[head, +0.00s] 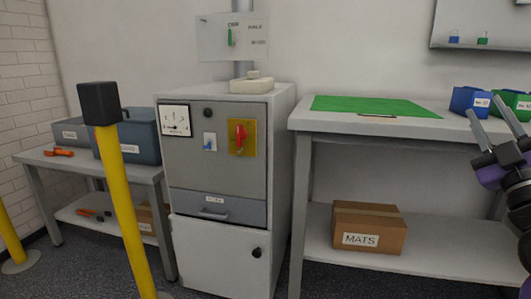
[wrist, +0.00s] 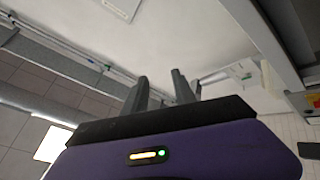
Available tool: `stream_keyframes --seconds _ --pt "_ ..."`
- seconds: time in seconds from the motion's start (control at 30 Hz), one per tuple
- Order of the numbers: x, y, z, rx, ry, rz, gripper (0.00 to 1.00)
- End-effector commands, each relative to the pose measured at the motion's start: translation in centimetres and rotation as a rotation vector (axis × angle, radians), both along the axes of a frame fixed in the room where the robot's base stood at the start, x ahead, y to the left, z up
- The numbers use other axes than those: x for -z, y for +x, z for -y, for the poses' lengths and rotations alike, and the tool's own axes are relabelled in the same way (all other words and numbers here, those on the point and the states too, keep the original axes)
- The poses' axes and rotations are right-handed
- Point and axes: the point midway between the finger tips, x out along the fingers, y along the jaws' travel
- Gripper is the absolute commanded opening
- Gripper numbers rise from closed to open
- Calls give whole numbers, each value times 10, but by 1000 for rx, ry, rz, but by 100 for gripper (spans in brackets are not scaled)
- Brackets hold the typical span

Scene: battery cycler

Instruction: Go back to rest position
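My gripper (head: 494,126) is at the right edge of the head view, in front of the right end of the workbench. Its two grey fingers point up and stand apart with nothing between them. In the wrist view the gripper (wrist: 161,84) also shows its two fingers apart and empty, with wall and ceiling behind. The grey battery cycler cabinet (head: 185,190) stands in the middle of the head view. It has a dial, a red handle on a yellow plate (head: 241,138) and a closed labelled drawer.
A workbench (head: 440,127) with a green mat (head: 375,105) and blue (head: 468,102) and green bins stands at right. A MATS box (head: 368,228) sits on its shelf. A yellow post (head: 124,205) stands in front of the left table (head: 30,159). Floor shows at the bottom.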

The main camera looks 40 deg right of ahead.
Motion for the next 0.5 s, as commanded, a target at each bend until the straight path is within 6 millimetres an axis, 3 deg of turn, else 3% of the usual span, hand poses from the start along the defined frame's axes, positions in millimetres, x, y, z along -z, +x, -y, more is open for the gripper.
stream_keyframes --seconds 0.27,0.5 --pt "94 17 -40 -185 345 254 32" --pt "181 32 -108 -335 609 351 32"
